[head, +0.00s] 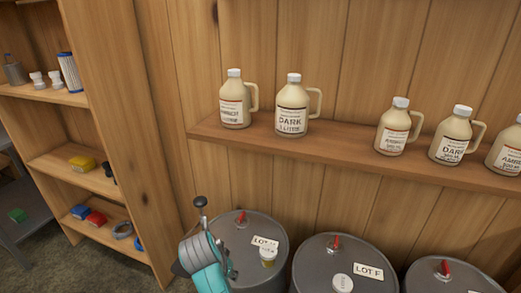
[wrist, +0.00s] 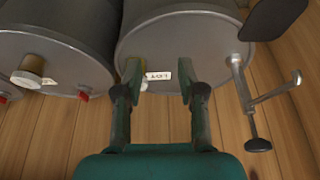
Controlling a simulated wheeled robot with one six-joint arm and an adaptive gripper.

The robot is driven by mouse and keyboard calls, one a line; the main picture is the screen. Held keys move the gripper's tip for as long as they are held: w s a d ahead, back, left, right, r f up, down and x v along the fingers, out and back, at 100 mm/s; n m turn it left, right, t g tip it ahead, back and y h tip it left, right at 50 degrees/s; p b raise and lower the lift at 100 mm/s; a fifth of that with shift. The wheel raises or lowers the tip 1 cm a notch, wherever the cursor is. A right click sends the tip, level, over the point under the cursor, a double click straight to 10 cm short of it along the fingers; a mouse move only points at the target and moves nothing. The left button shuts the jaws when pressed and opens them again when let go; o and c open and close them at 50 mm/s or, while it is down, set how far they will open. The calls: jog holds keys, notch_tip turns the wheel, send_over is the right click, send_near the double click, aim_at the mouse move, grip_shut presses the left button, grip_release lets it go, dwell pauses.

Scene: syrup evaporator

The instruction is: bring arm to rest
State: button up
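My gripper (wrist: 161,78) is open, with its two fingers well apart and nothing held between them. My teal and grey arm stands in front of the leftmost drum (head: 248,225) in the head view; my fingers are hard to make out there.
A metal crank with black knobs (wrist: 258,145) is close to the right finger. Two more drums (head: 330,262) (head: 450,275) stand to the right. Several syrup jugs (head: 291,105) line a wall shelf (head: 350,151) above. A wooden shelf unit (head: 120,130) is at left.

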jog(key=s+d+f+n+t+y, duration=0.1)
jog(key=s+d+f, duration=0.3)
jog(key=d+f, duration=0.25)
jog(key=s+d+f+n+t, duration=0.1)
jog(key=s+d+f, duration=0.35)
jog(key=f, duration=0.25)
jog(key=s+d+f+n+t+y, duration=0.1)
jog(key=s+d+f+t+y, duration=0.2)
jog(key=s+d, duration=0.75)
jog(key=s+d+r+t+h, duration=0.1)
jog(key=s+d+r+t, duration=0.1)
jog(key=s+r, duration=0.8)
jog(key=s+d+r+n+t+h, duration=0.1)
jog(key=s+d+r+t, duration=0.2)
jog(key=s+r, duration=0.8)
jog(key=s+d, duration=0.2)
jog(key=s, duration=0.3)
jog(key=shift+s+t, duration=0.3)
jog(key=shift+s, duration=0.1)
